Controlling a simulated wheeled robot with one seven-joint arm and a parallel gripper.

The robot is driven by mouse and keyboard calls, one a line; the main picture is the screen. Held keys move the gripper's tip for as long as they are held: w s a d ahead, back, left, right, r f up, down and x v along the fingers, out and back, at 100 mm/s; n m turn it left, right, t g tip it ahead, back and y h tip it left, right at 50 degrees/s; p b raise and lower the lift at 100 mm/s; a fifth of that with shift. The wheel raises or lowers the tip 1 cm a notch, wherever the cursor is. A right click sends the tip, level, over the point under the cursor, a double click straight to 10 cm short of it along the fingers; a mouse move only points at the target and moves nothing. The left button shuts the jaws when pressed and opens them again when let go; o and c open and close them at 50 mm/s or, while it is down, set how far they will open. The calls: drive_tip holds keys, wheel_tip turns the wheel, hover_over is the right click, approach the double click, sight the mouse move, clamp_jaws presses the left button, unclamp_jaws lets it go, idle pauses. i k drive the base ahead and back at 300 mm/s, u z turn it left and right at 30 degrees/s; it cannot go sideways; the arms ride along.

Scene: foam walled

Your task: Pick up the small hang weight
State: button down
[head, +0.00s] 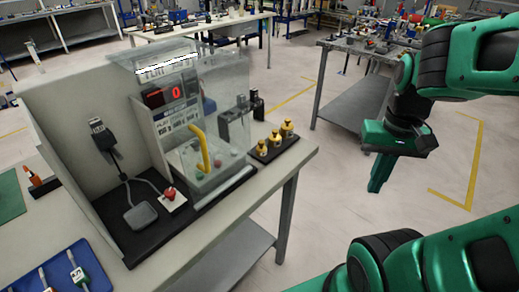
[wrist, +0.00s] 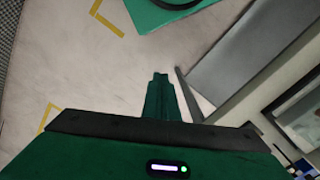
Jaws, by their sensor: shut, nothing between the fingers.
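Three brass-yellow hang weights stand upright in a row on a dark tray (head: 271,153) at the right end of the bench in the head view. They are the left weight (head: 262,147), the middle weight (head: 276,138) and the right weight (head: 287,128). At this size I cannot tell surely which is the small one. My green gripper (head: 376,187) is to the right of the bench, over open floor, pointing down, apart from the weights. Its fingers also show together and empty in the wrist view (wrist: 160,79). No weight is recognisable in the wrist view.
A clear-walled test rig (head: 216,120) with a red display and a yellow hook stands left of the weights. A dark bracket (head: 238,122) stands behind them. A red button box (head: 172,197) and blue tray (head: 65,272) are further left. Floor separates this bench from another table (head: 345,44).

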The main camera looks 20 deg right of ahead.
sight(261, 150)
drive_tip(key=k, duration=1)
drive_tip(key=z, duration=1.15)
drive_tip(key=i, duration=0.85)
drive_tip(key=u, duration=0.4)
